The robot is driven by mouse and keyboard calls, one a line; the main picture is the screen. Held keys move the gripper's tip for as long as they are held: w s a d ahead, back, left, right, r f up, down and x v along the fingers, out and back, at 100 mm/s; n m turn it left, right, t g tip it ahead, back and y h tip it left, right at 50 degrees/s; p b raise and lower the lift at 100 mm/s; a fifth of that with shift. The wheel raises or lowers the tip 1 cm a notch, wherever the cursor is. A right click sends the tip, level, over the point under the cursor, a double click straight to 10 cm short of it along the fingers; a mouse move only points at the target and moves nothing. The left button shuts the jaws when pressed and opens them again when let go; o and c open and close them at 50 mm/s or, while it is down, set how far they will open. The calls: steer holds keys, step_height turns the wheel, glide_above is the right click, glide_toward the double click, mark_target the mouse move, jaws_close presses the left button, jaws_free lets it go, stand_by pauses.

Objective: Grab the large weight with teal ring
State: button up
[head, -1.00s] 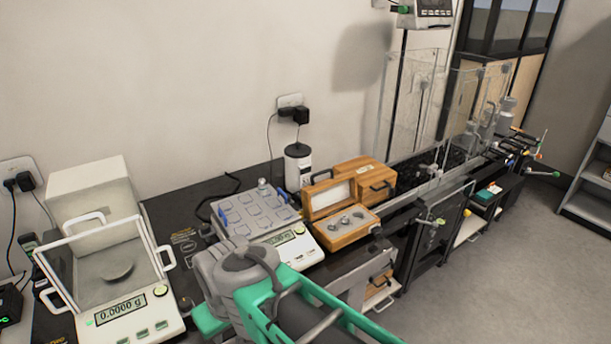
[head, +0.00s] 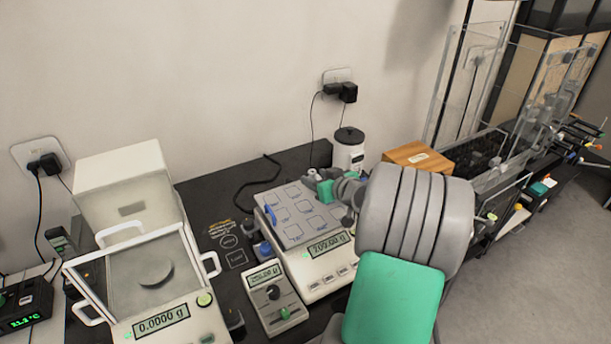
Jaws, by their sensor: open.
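A small silver weight top (head: 312,174) shows at the back right of the platform of the middle balance (head: 292,232). Its lower part is hidden by my gripper, so I cannot make out a teal ring for certain. My gripper (head: 327,186), with green and grey parts, reaches in from the right and is right at the weight. It is open. I cannot tell whether its fingers touch the weight or stand around it. My thick grey and green arm covers the area to the right of the balance.
A glass-doored balance (head: 150,265) reading 0.0000 g stands at left. A small device with a knob (head: 275,295) sits in front of the middle balance. A white bottle with a dark lid (head: 348,150) and a wooden box (head: 418,157) stand close behind my arm.

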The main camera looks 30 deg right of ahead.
mark_target(313, 172)
steer(key=w, duration=0.1)
steer(key=w+d+f+p, duration=0.1)
steer(key=w, duration=0.1)
steer(key=w+d, duration=0.1)
steer(key=shift+w+f, duration=0.3)
steer(key=shift+w, duration=0.1)
steer(key=shift+a, duration=0.1)
steer(key=shift+c, duration=0.2)
jaws_close()
